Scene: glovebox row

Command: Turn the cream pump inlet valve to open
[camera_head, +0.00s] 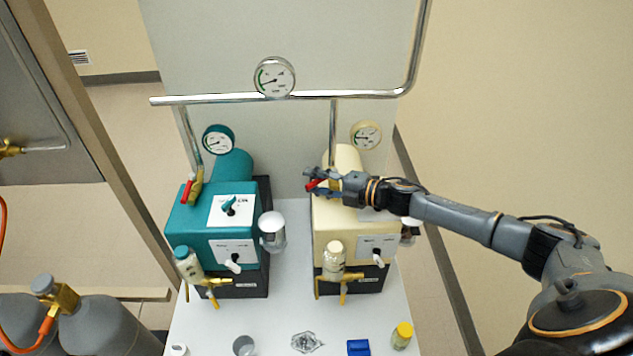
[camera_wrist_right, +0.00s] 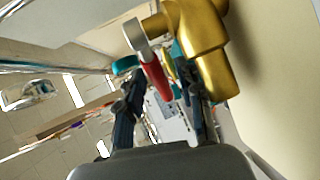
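The cream pump (camera_head: 337,223) stands on the right of the white table. Its inlet valve has a brass body (camera_wrist_right: 203,58) and a red lever (camera_head: 313,185), at the pump's upper left; the brass body is mostly hidden by my gripper in the head view. My right gripper (camera_head: 318,184) reaches in from the right at the lever. In the right wrist view the red lever (camera_wrist_right: 154,76) points in between the two fingers of my open right gripper (camera_wrist_right: 163,112), with gaps beside it. I cannot tell whether either finger touches it. My left gripper is not in view.
A teal pump (camera_head: 190,222) with its own red-handled valve (camera_head: 187,191) stands to the left. A steel pipe (camera_head: 220,99) and gauges rise behind the pumps. A yellow-capped vial (camera_head: 402,335), a blue block (camera_head: 358,347) and glassware lie at the table's front.

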